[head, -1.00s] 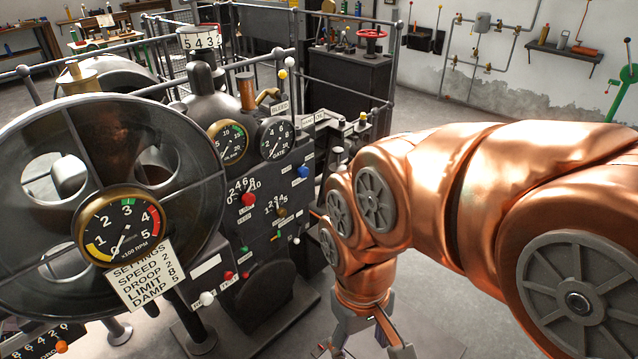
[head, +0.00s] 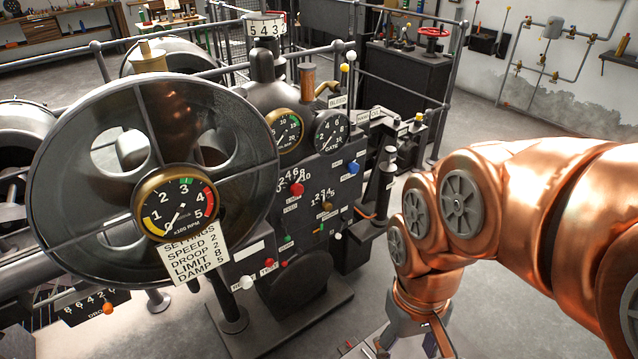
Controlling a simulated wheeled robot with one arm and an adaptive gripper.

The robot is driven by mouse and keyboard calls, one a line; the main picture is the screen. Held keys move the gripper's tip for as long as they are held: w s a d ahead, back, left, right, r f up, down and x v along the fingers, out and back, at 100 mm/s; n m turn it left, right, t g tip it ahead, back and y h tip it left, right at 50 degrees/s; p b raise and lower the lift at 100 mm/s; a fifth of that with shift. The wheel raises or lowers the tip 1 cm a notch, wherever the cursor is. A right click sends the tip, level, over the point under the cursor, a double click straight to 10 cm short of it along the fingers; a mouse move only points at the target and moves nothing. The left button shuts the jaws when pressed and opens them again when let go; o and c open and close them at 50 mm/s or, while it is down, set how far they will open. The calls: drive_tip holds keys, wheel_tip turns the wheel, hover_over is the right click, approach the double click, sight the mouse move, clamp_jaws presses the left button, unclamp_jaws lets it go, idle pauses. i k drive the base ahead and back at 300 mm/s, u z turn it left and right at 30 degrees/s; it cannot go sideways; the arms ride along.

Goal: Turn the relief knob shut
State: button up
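The dark machine's panel (head: 262,215) carries several small knobs. A red knob (head: 297,188) sits under a number scale, a blue knob (head: 352,167) is to its right, and a brass-coloured knob (head: 327,207) is below. Smaller green, red and white knobs lie lower. Most labels are too small to read, so I cannot tell which knob is the relief knob. My gripper (head: 415,345) points down at the bottom edge, right of the machine and apart from the panel. Its fingertips are cut off, so I cannot tell whether it is open or holds anything.
A large dark wheel (head: 62,160) with an rpm gauge (head: 178,204) and a settings card (head: 193,254) stands at left. Grey rails (head: 407,80) run behind the machine. A black cabinet (head: 400,75) with a red handwheel (head: 432,32) stands behind. Bare floor (head: 505,125) shows at right.

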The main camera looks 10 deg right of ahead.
sight(353, 167)
drive_tip(key=u, duration=1.75)
drive_tip(key=i, duration=1)
drive_tip(key=z, duration=2)
